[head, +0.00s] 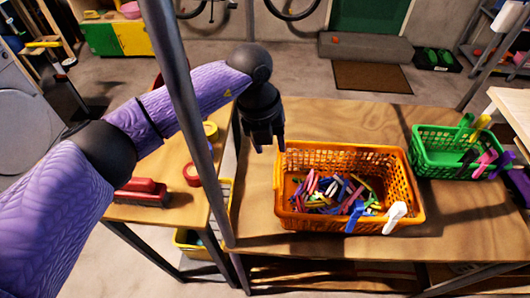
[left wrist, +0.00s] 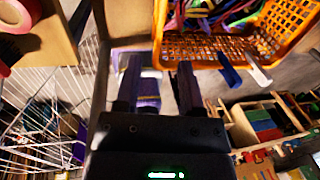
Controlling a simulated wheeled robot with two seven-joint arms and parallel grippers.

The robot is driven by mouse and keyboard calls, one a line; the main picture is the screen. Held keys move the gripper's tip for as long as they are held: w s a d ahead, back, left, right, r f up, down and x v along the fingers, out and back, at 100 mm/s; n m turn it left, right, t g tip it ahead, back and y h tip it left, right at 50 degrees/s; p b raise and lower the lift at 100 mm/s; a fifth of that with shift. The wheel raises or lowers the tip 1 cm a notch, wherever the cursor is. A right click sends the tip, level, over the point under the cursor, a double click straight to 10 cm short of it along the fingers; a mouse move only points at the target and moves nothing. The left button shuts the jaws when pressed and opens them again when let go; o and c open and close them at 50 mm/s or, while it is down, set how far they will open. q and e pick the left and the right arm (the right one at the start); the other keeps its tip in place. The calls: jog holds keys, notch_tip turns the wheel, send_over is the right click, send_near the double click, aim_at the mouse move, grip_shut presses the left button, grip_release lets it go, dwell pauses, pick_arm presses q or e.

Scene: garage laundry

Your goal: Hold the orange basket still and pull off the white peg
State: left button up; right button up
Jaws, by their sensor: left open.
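The orange basket (head: 300,223) stands on the wooden table in the head view and holds a heap of coloured pegs. The white peg (head: 395,217) is clipped on its near rim, towards the right corner. A blue peg (head: 355,217) is on the same rim to its left. My left gripper (head: 268,148) is open and empty, just beyond the basket's far left corner, pointing down. In the left wrist view, the gripper (left wrist: 158,75) has its fingers apart, with the basket (left wrist: 205,50) above right and the white peg (left wrist: 258,68) on its rim. I cannot make out my right gripper.
A green basket (head: 440,168) with clipped pegs stands right of the orange one. A dark shape at the right edge is unclear. A grey post (head: 190,110) crosses in front of my left arm. A red brush (head: 142,192) lies on the left table. The tabletop behind the basket is clear.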

aim_at(278, 174)
pick_arm(q)
jog(key=f+b, duration=0.2)
jog(key=f, duration=0.1)
jog(key=d+f+b, duration=0.1)
jog(key=f+b, duration=0.2)
jog(key=f, duration=0.1)
jog(key=d+f+b, duration=0.1)
jog(key=f+b, duration=0.2)
jog(key=f, duration=0.1)
jog(key=shift+w, duration=0.25)
pick_arm(e)
jog(key=s+d+f+g, duration=0.1)
jog(key=s+d+f, duration=0.2)
jog(key=f, duration=0.4)
jog(key=shift+f+h, duration=0.3)
jog(key=shift+d, duration=0.1)
pick_arm(q)
grip_shut()
pick_arm(e)
jog(key=shift+w, duration=0.1)
jog(key=shift+a, duration=0.2)
jog(key=shift+s+d, duration=0.2)
jog(key=shift+d, duration=0.05)
